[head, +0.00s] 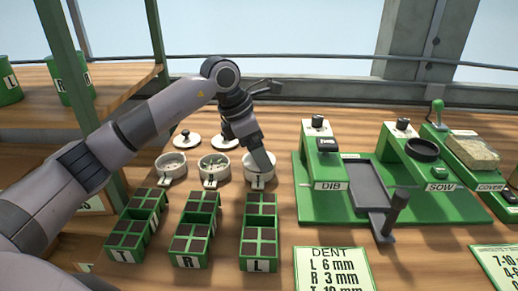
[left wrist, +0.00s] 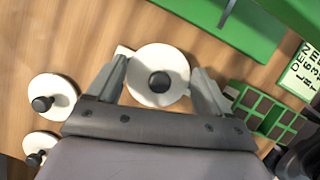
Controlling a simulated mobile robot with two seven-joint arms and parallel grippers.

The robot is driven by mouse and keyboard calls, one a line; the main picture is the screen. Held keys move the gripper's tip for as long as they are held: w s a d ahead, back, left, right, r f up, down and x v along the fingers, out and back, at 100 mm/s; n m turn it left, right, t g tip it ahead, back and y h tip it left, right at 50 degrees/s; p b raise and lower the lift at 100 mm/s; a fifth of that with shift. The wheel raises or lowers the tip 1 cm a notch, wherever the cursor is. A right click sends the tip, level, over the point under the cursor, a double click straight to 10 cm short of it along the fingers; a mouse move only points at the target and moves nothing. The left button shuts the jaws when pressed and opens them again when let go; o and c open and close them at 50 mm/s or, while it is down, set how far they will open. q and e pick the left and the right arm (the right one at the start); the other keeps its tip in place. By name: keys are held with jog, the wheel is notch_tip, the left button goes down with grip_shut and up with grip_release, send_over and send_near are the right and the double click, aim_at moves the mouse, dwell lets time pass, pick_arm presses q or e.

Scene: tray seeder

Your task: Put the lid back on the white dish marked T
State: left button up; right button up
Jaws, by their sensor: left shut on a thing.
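My left gripper (head: 262,162) points down at the right-hand white dish (head: 260,181). In the left wrist view its fingers are on either side of a round white lid (left wrist: 174,92) with a black knob, and they are shut on it. The lid is at this dish, whose side tabs show past it; I cannot tell whether it rests fully on the rim. The left dish (head: 171,175) and the middle dish (head: 214,175) stand open. The dish letters are too small to read surely. My right gripper is not clearly in view.
Two more knobbed lids (head: 186,141) (head: 223,142) lie behind the open dishes. Green seed trays marked T (head: 124,256), R (head: 188,262) and L (head: 260,265) stand in front. The green DIB station (head: 328,186) is to the right. A shelf post is at left.

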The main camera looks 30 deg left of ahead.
pick_arm(q)
jog(key=o, duration=0.9)
jog(key=shift+r+p, duration=2.75)
jog(key=shift+r, duration=0.8)
grip_shut()
